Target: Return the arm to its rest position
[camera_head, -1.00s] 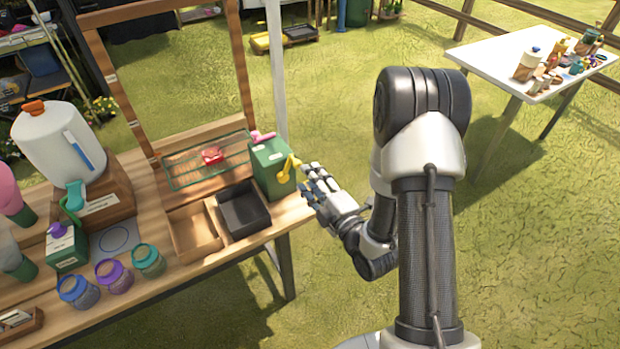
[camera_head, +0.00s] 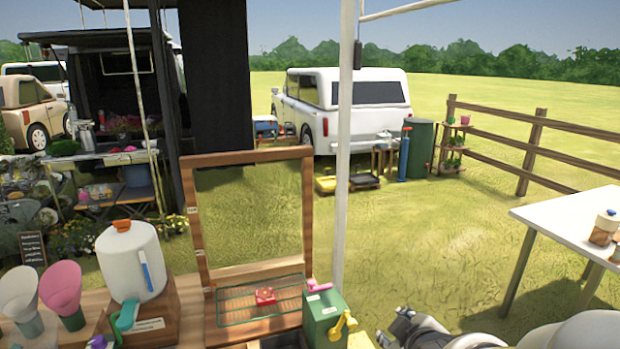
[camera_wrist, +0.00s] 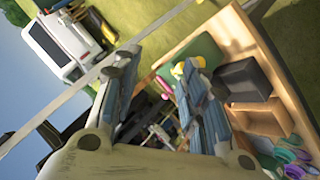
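My gripper (camera_head: 408,326) shows at the bottom of the head view, just right of the green box with the yellow tap (camera_head: 325,318) and apart from it. My arm (camera_head: 560,333) runs along the bottom right edge, mostly cut off. In the wrist view my gripper (camera_wrist: 160,62) has its two fingers spread with a clear gap between them, and nothing is held. The green box (camera_wrist: 196,58) and its yellow tap appear beyond the right finger.
The wooden bench (camera_head: 190,300) carries a white jug (camera_head: 130,262), a wire rack with a red item (camera_head: 265,296), and funnels. A white pole (camera_head: 345,150) rises behind the green box. A white table (camera_head: 570,225) stands at right. Open grass lies between.

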